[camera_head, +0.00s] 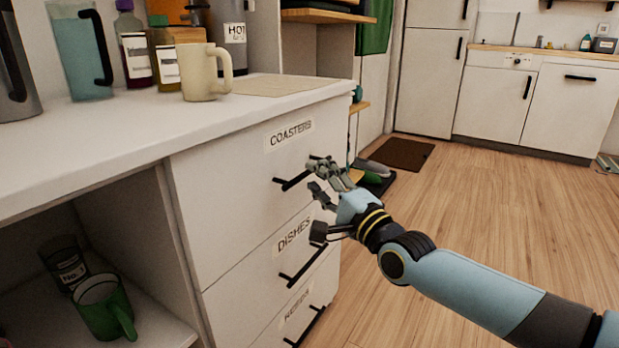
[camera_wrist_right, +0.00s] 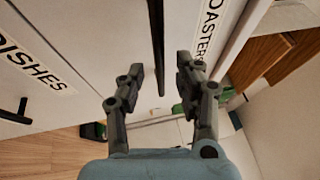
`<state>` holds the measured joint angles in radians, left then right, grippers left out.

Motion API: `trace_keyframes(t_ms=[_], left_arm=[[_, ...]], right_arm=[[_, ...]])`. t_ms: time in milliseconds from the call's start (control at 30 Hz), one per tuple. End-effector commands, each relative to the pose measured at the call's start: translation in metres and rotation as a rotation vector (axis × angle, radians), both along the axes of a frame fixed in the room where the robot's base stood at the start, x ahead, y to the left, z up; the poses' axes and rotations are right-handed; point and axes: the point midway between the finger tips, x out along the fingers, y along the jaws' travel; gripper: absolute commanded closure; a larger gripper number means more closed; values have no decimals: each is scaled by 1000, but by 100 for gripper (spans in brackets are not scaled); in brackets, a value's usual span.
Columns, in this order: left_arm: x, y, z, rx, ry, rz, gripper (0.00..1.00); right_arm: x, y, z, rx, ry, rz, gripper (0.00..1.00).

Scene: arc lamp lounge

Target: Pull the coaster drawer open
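The coaster drawer (camera_head: 235,172) is the top drawer of the white cabinet, labelled COASTERS, and its front looks flush and shut. Its black bar handle (camera_head: 291,182) shows just left of my right gripper (camera_head: 318,178) in the head view. In the right wrist view, the handle (camera_wrist_right: 156,45) lies between the two fingers of my right gripper (camera_wrist_right: 160,72). The fingers are open, with a gap on both sides of the bar. I cannot tell how deep the bar sits between them. My left gripper is not in view.
The dishes drawer, with its own handle (camera_head: 301,266), is just below, and another drawer is under it. A cream mug (camera_head: 200,77) and several bottles stand on the countertop (camera_head: 120,128). A green mug (camera_head: 104,306) sits on the open shelf.

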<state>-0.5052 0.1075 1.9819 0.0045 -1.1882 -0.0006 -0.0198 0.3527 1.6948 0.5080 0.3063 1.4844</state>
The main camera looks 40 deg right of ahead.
Motion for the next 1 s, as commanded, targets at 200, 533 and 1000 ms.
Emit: trace_keyframes(t_ms=[200,533,1000], left_arm=[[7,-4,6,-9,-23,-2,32],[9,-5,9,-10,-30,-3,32],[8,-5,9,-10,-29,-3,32]], right_arm=[[29,0,3,-1,1,0,66],[35,0,6,-1,2,0,66],[34,0,5,-1,3,0,100]])
